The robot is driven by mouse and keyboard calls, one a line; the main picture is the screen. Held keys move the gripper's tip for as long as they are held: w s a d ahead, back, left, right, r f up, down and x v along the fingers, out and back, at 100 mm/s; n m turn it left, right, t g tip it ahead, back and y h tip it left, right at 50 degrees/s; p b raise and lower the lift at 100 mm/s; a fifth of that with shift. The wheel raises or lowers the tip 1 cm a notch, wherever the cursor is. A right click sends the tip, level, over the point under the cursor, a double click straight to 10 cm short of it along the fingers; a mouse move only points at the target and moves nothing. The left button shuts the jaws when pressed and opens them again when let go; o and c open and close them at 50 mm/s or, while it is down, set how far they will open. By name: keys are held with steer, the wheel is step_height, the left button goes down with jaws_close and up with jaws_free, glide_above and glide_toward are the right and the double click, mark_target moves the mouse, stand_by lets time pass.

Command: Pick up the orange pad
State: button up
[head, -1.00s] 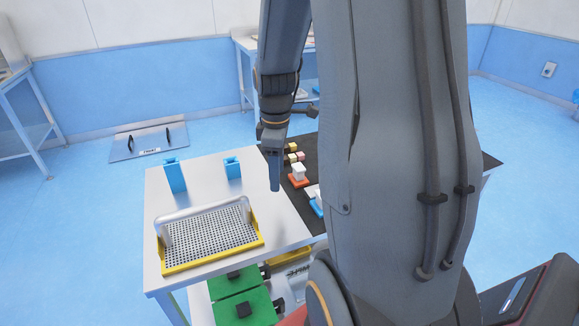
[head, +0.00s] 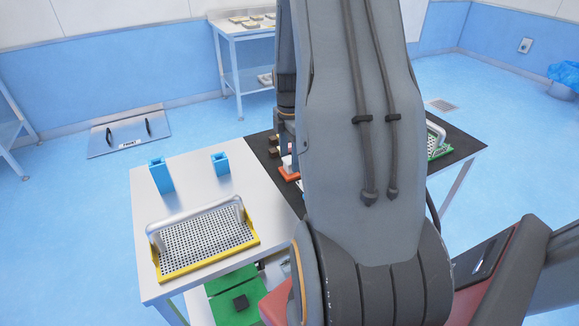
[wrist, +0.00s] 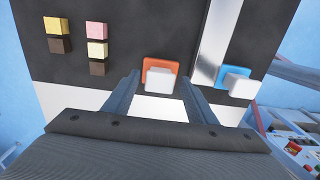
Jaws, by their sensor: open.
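The orange pad (wrist: 176,66) lies on the black mat in the wrist view, with a white block (wrist: 159,78) on it. In the head view the orange pad (head: 289,175) is partly hidden behind my arm. My gripper (wrist: 155,92) is open in the wrist view. Its two fingers reach toward the pad, one on either side of the white block's near edge. I cannot tell the gap in height. In the head view the fingers are mostly hidden by my arm.
A blue pad (wrist: 228,72) with a white block stands to the right, past a shiny metal strip (wrist: 213,45). Small yellow, pink and brown cubes (wrist: 97,48) stand at the left. A perforated tray with a yellow rim (head: 158,277) and blue holders (head: 161,178) stand on the metal table.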

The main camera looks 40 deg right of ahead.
mark_target(290, 159)
steer(key=shift+f, duration=1.25)
steer(key=c, duration=1.1)
step_height(290, 159, up, 10)
steer(key=shift+r+b, duration=0.1)
steer(key=shift+b, duration=0.95)
